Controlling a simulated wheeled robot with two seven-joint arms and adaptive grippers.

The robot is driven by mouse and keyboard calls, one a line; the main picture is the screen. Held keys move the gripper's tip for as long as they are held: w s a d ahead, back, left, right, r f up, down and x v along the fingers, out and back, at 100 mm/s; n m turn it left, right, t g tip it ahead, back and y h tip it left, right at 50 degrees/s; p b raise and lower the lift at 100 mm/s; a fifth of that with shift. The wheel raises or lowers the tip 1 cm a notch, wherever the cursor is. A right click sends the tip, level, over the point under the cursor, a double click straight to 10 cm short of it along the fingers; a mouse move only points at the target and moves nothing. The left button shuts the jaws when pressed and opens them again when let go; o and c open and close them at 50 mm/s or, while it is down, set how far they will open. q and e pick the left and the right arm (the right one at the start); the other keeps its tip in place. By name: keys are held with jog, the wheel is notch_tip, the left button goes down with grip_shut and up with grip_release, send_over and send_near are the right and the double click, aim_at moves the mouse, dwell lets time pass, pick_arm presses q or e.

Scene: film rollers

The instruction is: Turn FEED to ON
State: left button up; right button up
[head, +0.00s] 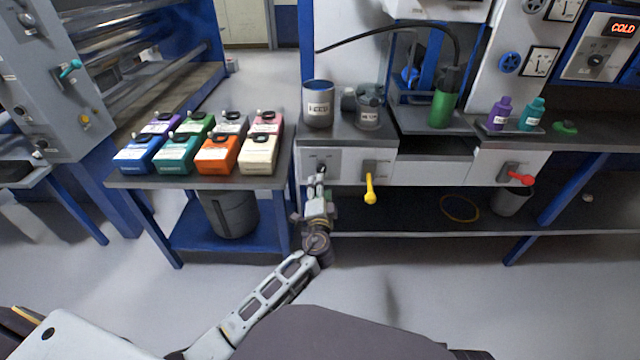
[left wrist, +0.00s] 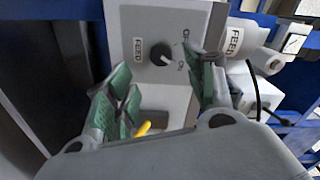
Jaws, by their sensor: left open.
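The FEED knob (left wrist: 161,54) is a small round black dial on a grey plate (left wrist: 145,20), with a FEED label on one side and OFF and ON marks on the other. Its exact pointer direction is too small to tell. In the head view the plate (head: 331,158) is on the front of the bench, left of the yellow lever. My left gripper (left wrist: 162,88) is open, its green-padded fingers spread on either side below the knob, apart from it. In the head view the left gripper (head: 319,182) is in front of the plate and partly hides it. My right gripper is not in view.
A yellow lever (head: 370,188) hangs close to the right of my left gripper; a red lever (head: 522,178) is farther right. A labelled grey can (head: 318,108) stands above the plate. Several coloured boxes sit on the left table (head: 125,181). The near floor is clear.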

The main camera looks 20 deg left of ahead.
pick_arm(q)
jog(key=shift+v, duration=2.05)
